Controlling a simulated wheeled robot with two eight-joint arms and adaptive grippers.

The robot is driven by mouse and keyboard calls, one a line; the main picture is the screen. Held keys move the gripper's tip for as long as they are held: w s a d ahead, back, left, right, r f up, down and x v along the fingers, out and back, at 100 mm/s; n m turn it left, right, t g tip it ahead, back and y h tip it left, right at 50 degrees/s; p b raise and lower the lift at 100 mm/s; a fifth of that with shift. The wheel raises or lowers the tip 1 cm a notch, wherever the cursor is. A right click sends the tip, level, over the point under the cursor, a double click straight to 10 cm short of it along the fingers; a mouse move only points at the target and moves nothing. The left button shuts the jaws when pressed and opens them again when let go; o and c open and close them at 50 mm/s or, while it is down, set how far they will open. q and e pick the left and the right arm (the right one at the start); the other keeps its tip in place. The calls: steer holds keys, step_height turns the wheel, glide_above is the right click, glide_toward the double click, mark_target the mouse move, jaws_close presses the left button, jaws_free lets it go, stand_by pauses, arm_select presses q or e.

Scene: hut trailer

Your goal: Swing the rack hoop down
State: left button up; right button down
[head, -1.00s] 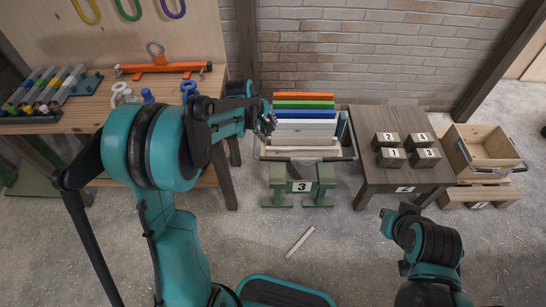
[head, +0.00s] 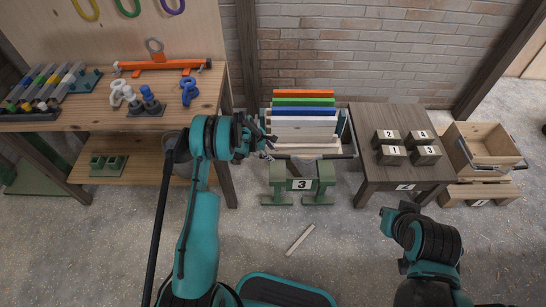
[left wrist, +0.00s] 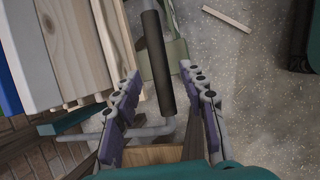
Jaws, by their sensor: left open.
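The rack (head: 278,150) holds upright boards in orange, green, blue, white and pale wood. The rack hoop (head: 343,157) is a grey tube running across the front of the rack, just above the green stand. In the left wrist view, the hoop's dark sleeve (left wrist: 157,65) lies in the gap between the fingers of my left gripper (left wrist: 160,75). The fingers are apart and I see no clear contact with the sleeve. In the head view my left gripper (head: 266,143) is at the rack's front left corner. My right gripper (head: 388,217) is low at the right, its fingers unclear.
A workbench (head: 100,115) with pegs, an orange tool and coloured parts stands at the left. A small table (head: 372,182) with numbered blocks and a wooden crate (head: 490,145) are at the right. A wood strip (head: 300,240) lies on the open floor.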

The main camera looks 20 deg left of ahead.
mark_target(274, 156)
arm_select(q)
steer(key=shift+b+x, duration=0.4)
steer(key=shift+x, duration=1.2)
jaws_close()
steer(key=shift+w+r, duration=0.15)
steer(key=shift+r, duration=0.9)
jaws_free()
steer(key=shift+a, duration=0.1)
